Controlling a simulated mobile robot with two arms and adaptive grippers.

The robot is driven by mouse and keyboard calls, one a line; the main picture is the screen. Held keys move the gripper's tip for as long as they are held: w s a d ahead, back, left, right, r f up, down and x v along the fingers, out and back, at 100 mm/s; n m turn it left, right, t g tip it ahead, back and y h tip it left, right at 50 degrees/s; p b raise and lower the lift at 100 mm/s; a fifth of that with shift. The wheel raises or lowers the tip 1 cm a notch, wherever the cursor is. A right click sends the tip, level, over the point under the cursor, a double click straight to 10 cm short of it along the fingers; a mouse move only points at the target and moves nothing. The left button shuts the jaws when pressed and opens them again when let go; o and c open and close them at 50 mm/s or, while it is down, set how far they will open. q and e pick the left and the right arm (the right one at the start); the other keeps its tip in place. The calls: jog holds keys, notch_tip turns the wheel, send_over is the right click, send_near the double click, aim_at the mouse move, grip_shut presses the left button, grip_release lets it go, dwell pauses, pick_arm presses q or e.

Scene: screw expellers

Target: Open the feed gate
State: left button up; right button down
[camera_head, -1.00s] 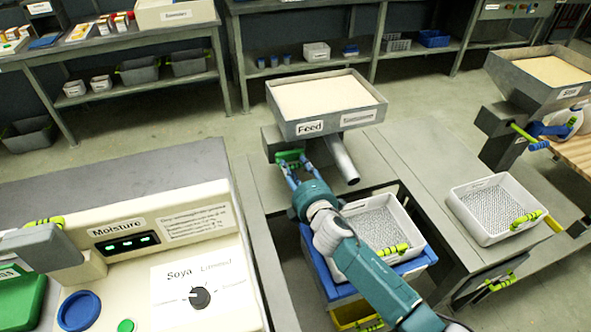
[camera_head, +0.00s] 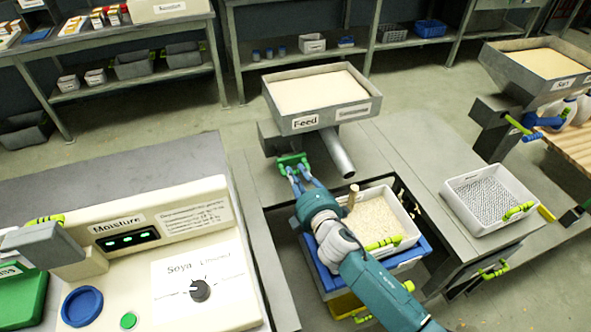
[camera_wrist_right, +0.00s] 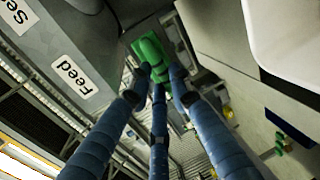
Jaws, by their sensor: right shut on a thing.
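The feed hopper (camera_head: 320,92), a grey tray of pale meal labelled Feed, stands on the machine in the middle. The green gate handle (camera_head: 293,160) sits on the machine just below the Feed label. My right gripper (camera_head: 298,178) is shut on this handle; in the right wrist view its blue fingers (camera_wrist_right: 158,85) close around the green handle (camera_wrist_right: 153,52). A grey spout (camera_head: 338,153) slopes down beside it. My left gripper is not in view.
The moisture panel (camera_head: 160,250) with its knob and buttons fills the lower left. A second white basket (camera_head: 490,200) with a mesh floor stands on the right bench. Another meal hopper (camera_head: 540,65) is at the upper right. My right arm crosses in front of the near basket.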

jog(key=shift+f, duration=0.1)
jog(key=c, duration=1.6)
grip_release()
jog(key=shift+o, duration=0.2)
jog(key=v, duration=1.2)
